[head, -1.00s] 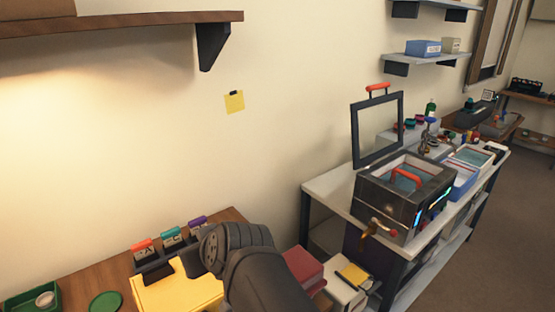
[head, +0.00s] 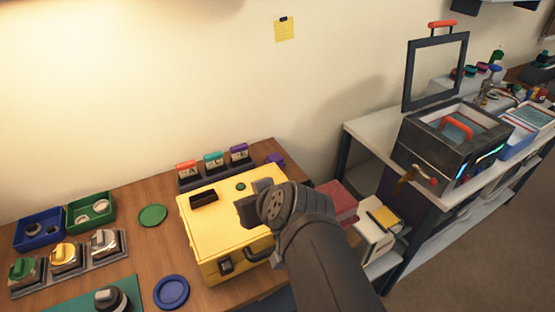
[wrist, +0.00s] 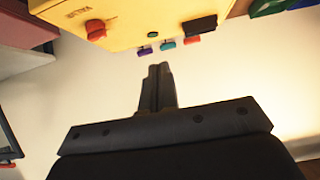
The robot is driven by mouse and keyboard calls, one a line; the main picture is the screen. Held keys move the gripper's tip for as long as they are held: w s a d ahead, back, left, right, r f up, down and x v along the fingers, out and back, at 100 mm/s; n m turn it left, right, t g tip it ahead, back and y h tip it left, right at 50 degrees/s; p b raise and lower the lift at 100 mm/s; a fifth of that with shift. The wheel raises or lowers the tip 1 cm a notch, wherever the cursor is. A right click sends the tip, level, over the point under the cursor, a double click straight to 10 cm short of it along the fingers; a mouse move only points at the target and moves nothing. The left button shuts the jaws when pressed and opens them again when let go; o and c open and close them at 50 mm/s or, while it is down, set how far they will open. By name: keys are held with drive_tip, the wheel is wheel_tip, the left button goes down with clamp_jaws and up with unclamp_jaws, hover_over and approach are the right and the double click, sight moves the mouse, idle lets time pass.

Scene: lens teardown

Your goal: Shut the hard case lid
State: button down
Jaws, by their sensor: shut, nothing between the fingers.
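The yellow hard case (head: 200,235) stands on the wooden bench in the head view. Its lid (head: 215,215) lies flat over the body, with a dark block (head: 203,197) on top and a dark latch (head: 226,267) on the front. I cannot tell whether a thin gap remains at the seam. My gripper (head: 249,203) is shut and empty, and in the head view it overlaps the lid's right part. In the wrist view the case (wrist: 150,14) is at the top edge, and my shut fingertips (wrist: 159,70) appear apart from it.
A labelled rack (head: 213,170) stands behind the case. Green (head: 152,215) and blue (head: 171,292) discs lie to its left, with small trays (head: 38,229) and a parts stand (head: 66,262) beyond. Books (head: 337,203) are at the right. Open wall lies behind.

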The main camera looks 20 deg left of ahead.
drive_tip(key=w+a+r+g+h, duration=0.1)
drive_tip(key=w+a+r, duration=0.3)
drive_tip(key=w+a, duration=0.6)
drive_tip(key=w+a+r+g+h, duration=0.2)
drive_tip(key=w+a+r, duration=0.3)
drive_tip(key=w+a, duration=0.5)
drive_tip(key=shift+w+a, duration=0.2)
drive_tip(key=shift+a, duration=0.05)
drive_tip(key=shift+s+d, duration=0.1)
idle(0.5)
drive_tip(key=s+d+t+y, duration=0.3)
drive_tip(key=s+d, duration=0.6)
drive_tip(key=d, duration=0.1)
drive_tip(key=shift+s, duration=0.4)
